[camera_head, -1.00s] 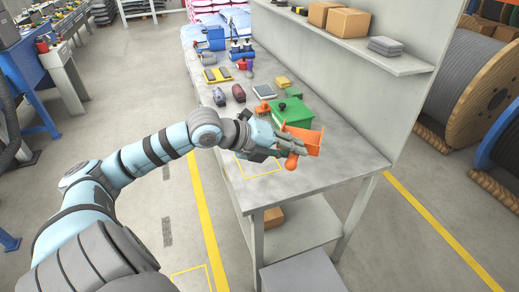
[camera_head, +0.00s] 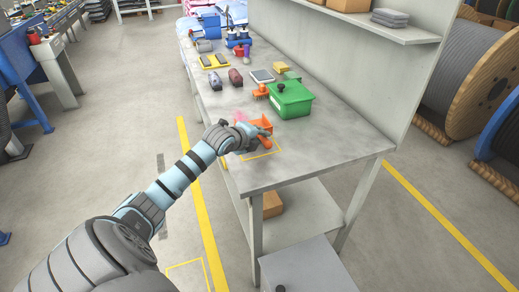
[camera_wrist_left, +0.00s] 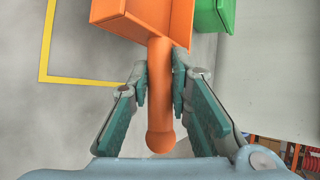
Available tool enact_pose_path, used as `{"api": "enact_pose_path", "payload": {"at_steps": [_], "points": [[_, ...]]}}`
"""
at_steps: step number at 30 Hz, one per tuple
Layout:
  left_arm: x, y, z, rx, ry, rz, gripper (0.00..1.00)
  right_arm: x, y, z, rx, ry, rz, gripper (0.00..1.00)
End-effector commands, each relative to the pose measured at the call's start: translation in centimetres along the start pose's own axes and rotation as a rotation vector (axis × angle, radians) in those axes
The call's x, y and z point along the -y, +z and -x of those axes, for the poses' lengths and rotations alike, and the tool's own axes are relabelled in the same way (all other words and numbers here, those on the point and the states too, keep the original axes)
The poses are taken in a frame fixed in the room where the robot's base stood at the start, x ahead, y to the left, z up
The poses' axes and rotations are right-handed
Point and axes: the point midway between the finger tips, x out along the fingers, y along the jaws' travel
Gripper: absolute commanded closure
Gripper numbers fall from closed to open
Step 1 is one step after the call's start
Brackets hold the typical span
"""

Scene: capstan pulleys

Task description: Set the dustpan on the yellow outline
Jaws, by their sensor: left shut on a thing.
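The orange dustpan (camera_head: 261,125) is in my left gripper (camera_head: 262,137), above the front part of the grey table. In the left wrist view my left gripper (camera_wrist_left: 160,88) is shut on the handle of the dustpan (camera_wrist_left: 158,60), with one finger on each side. The pan part is at the top of that view. The yellow outline (camera_head: 270,154) lies on the table beside and partly under the dustpan in the head view. Its corner shows in the left wrist view (camera_wrist_left: 44,60), left of the pan. I cannot tell whether the pan touches the table. My right gripper is not in view.
A green box (camera_head: 291,100) with a dark knob stands behind the dustpan to the right. An orange brush (camera_head: 261,91) is beside it. Several small items stand farther back. The table's (camera_head: 335,150) front right is clear, and a wall panel rises along its right side.

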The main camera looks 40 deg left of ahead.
Motion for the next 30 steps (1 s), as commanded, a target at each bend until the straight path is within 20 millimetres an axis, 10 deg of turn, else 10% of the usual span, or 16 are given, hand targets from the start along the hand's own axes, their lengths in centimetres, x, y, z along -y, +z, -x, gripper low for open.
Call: {"api": "enact_pose_path", "payload": {"at_steps": [7, 15, 17, 30], "points": [[-3.5, -0.9, -2.1, 0.0, 0.001, -0.001, 1.0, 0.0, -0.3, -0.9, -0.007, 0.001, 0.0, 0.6], [-3.5, -0.9, -2.2, 0.0, -0.001, -0.002, 1.0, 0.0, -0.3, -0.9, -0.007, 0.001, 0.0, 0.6], [-3.5, -0.9, -2.1, 0.0, 0.0, -0.001, 0.73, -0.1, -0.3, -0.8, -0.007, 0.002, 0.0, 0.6], [-3.2, -0.7, -1.0, 0.002, 0.001, -0.004, 0.73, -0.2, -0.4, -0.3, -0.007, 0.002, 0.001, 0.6]]}}
